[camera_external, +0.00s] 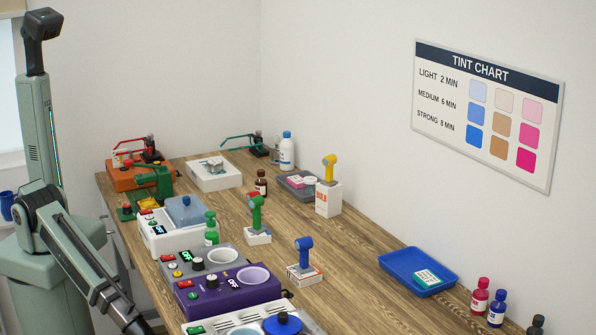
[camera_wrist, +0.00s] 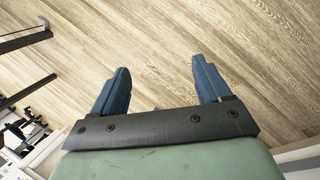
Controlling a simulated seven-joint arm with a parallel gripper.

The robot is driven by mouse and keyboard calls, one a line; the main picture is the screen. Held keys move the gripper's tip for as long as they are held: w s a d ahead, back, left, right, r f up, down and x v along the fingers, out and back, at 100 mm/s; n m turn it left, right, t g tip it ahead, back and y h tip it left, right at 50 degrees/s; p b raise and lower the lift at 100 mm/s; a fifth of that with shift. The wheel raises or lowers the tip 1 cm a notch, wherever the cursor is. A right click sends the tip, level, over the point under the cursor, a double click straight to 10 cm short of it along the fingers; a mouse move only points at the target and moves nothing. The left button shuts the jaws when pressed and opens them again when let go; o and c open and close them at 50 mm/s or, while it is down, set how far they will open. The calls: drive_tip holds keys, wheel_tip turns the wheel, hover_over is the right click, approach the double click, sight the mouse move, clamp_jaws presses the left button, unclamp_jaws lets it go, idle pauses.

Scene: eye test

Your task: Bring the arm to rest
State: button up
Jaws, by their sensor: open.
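My gripper (camera_wrist: 160,64) shows in the wrist view with its two blue fingers wide apart. Nothing is between them. Below them is a light wood-plank surface, and I cannot tell how far away it is. In the external view my green-grey arm stands at the left, beside the wooden table (camera_external: 345,247). Its lower dark link slants down to the bottom edge near the table's front left, and the fingers do not show there.
A blue tray (camera_external: 400,262) lies at the right, with small bottles (camera_external: 480,297) nearby. Dark bars (camera_wrist: 25,40) edge the wrist view's left.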

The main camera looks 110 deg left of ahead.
drive_tip(key=s+a+f+g+y, duration=0.2)
drive_tip(key=s+a+f, duration=0.1)
drive_tip(key=s+a, duration=0.7)
drive_tip(key=s+a+f+g+y, duration=0.1)
drive_tip(key=s+a+f+g, duration=0.2)
drive_tip(key=s+a, duration=0.7)
drive_tip(key=s, duration=0.4)
drive_tip(key=shift+f+n+y, duration=0.3)
drive_tip(key=shift+y, duration=0.1)
